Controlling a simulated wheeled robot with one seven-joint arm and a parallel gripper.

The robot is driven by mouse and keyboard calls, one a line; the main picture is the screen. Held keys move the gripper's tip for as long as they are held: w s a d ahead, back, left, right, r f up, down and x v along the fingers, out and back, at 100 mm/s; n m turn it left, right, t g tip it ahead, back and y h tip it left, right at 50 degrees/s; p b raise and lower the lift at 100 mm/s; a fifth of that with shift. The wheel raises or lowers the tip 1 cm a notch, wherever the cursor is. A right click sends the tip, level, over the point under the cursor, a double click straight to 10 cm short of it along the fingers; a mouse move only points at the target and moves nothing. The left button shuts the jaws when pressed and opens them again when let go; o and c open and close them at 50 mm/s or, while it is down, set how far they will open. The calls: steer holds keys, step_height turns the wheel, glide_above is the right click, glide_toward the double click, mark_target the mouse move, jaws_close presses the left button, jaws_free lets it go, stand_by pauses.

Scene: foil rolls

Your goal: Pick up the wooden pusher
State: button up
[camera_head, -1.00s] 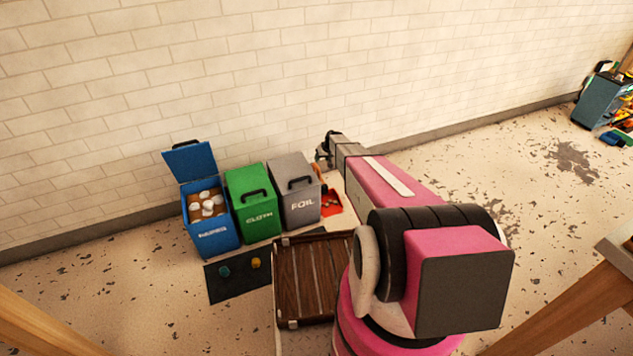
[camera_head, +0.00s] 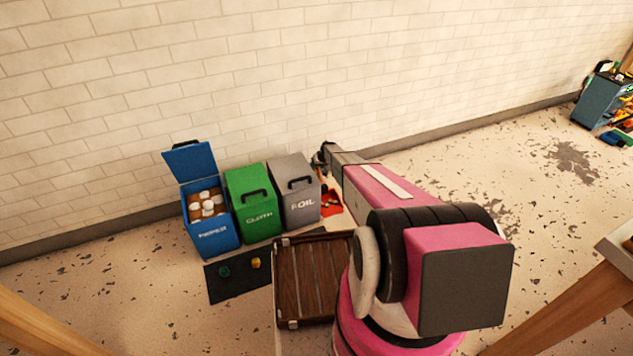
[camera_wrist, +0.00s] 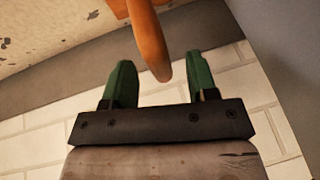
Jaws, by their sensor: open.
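The wooden pusher (camera_wrist: 148,40) shows in the wrist view as an orange-brown rounded rod coming down from the top edge. Its rounded end lies between the two green fingertips of my gripper (camera_wrist: 160,82), nearer the right finger. The fingers are apart, with a gap on the left of the rod. Its upper part is cut off by the frame. In the head view my gripper (camera_head: 322,158) is small and dark beside the wall, right of the grey FOIL bin (camera_head: 299,203). I cannot make out the pusher clearly there.
A red tray (camera_head: 331,203) sits below my gripper. The green CLOTH bin (camera_head: 258,215) and open blue PAPER bin (camera_head: 211,238) stand to the left. A slatted wooden crate (camera_head: 279,290) and dark mat (camera_head: 232,287) lie in front.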

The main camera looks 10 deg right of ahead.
steer(key=shift+x, duration=1.1)
jaws_close()
steer(key=shift+r, duration=0.1)
